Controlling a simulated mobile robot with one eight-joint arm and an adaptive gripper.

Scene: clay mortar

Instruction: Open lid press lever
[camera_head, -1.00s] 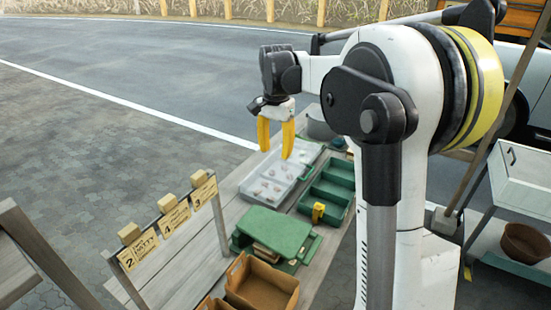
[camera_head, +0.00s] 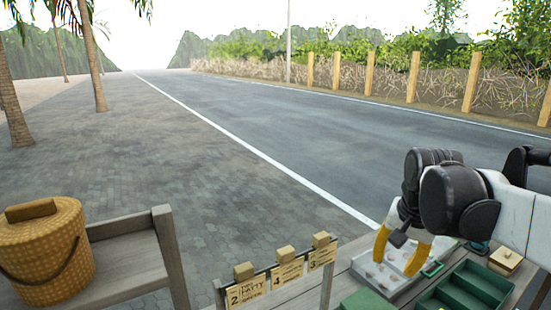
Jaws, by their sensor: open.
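My gripper (camera_head: 395,265) has two yellow fingers, spread apart and empty. It points down over the white tray (camera_head: 372,284), in the right part of the view. The fingertips overlap the tray in the picture, and I cannot tell their height above it. A flat green piece (camera_head: 366,300), possibly a lid, shows only in part at the bottom edge, left of the green tray. No lever is clearly visible.
A green divided tray (camera_head: 470,285) and a small wooden block (camera_head: 505,261) are at the right. A sign rack (camera_head: 283,277) with wooden blocks stands at the table's left. A lidded wicker basket (camera_head: 45,250) sits on a wooden stand (camera_head: 135,255). Open pavement lies behind.

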